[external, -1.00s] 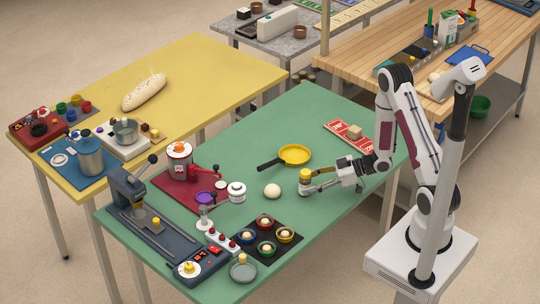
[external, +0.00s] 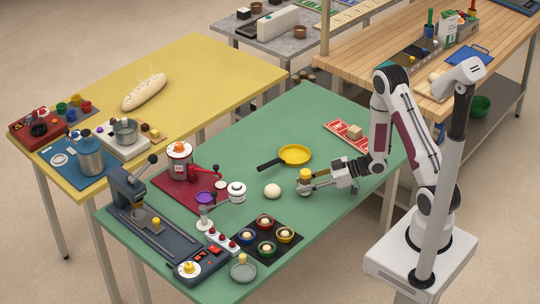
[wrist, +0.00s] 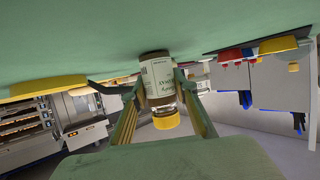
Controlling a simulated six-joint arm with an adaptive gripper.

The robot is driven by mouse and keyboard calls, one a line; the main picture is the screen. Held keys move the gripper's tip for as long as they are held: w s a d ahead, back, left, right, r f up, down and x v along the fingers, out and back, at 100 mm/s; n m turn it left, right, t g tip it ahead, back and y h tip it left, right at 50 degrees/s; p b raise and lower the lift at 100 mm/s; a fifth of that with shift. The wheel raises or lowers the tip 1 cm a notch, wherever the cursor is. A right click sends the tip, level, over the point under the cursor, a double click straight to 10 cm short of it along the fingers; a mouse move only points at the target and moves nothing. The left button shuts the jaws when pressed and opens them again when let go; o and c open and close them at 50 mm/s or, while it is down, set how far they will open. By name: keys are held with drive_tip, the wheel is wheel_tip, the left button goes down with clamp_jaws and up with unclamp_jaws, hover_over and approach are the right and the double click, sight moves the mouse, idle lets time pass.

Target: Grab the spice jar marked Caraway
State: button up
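A clear jar with a yellow lid (external: 306,174) stands upright on the green table (external: 340,110). In the wrist view the jar (wrist: 158,82) appears upside down, its pale label facing me; the small lettering is hard to read. My gripper (external: 310,188) is low over the table, with the jar between its fingers. In the wrist view one finger of my gripper (wrist: 157,92) is on each side of the jar, close against it; whether both press on it I cannot tell.
A black tray (external: 267,254) with several coloured cups is in front.

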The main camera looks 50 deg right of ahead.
sight(305, 171)
drive_tip(key=shift+r, duration=0.2)
idle(0.3)
drive_tip(key=shift+r, duration=4.8)
